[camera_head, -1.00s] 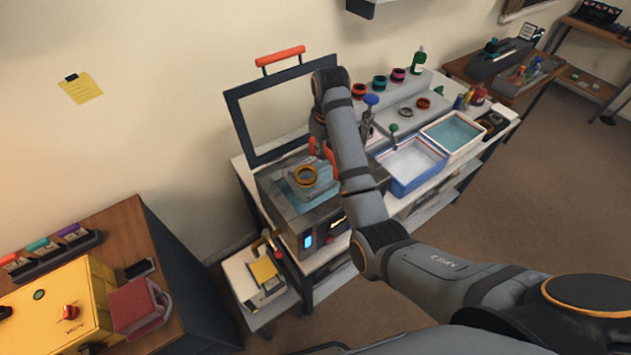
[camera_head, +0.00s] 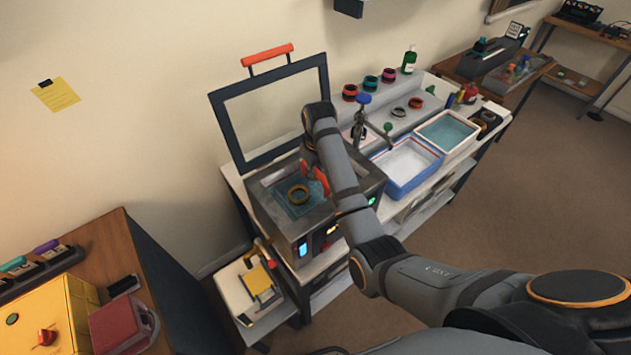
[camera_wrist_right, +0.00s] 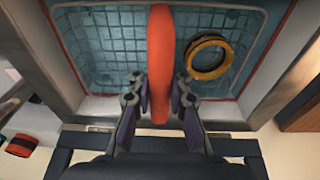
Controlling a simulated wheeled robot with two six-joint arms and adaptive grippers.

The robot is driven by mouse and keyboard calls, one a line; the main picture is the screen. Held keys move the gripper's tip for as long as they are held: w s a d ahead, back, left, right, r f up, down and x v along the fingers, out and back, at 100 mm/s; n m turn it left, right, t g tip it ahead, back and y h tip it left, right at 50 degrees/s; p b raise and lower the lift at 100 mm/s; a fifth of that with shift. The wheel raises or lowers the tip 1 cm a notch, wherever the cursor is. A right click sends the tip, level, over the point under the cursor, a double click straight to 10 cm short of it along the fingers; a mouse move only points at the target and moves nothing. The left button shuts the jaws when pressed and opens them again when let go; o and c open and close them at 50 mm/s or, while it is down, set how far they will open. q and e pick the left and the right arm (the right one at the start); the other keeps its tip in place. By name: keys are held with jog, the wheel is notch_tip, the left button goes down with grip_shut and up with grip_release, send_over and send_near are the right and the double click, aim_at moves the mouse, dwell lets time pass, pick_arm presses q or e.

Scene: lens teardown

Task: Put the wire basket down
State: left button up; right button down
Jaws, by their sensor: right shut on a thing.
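The wire basket (camera_head: 283,200) sits low inside the tank of the grey metal machine (camera_head: 281,228), among bluish liquid. A brass-coloured ring (camera_head: 298,194) lies in it; the ring also shows in the right wrist view (camera_wrist_right: 209,57), right of the handle. My right gripper (camera_wrist_right: 160,98) is shut on the basket's red-orange handle (camera_wrist_right: 160,50). In the head view the handle (camera_head: 316,178) is partly hidden by my right arm. The basket's mesh (camera_wrist_right: 110,50) shows beneath the handle, and its near side is hidden by my gripper. My left gripper is not in view.
The machine's framed lid (camera_head: 270,115) with a red handle stands open behind. Several coloured rings sit on the shelf behind.

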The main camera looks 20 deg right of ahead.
aim_at(315, 188)
notch_tip(315, 188, down, 4)
jog(key=shift+r+p, duration=0.25)
jog(key=shift+p, duration=0.05)
jog(key=c, duration=1.3)
grip_release()
jog(key=shift+o, duration=0.2)
jog(key=r, duration=0.2)
jog(key=r+b, duration=0.1)
jog(key=r, duration=0.2)
jog(key=s+r, duration=0.1)
jog(key=r, duration=0.2)
jog(key=shift+r, duration=0.1)
notch_tip(315, 188, up, 3)
jog(key=shift+s+r+p, duration=0.15)
jog(key=shift+p, duration=1.1)
jog(key=shift+s+r+p, duration=0.1)
jog(key=shift+r+p, duration=0.2)
jog(key=shift+p, duration=0.05)
jog(key=shift+f, duration=0.1)
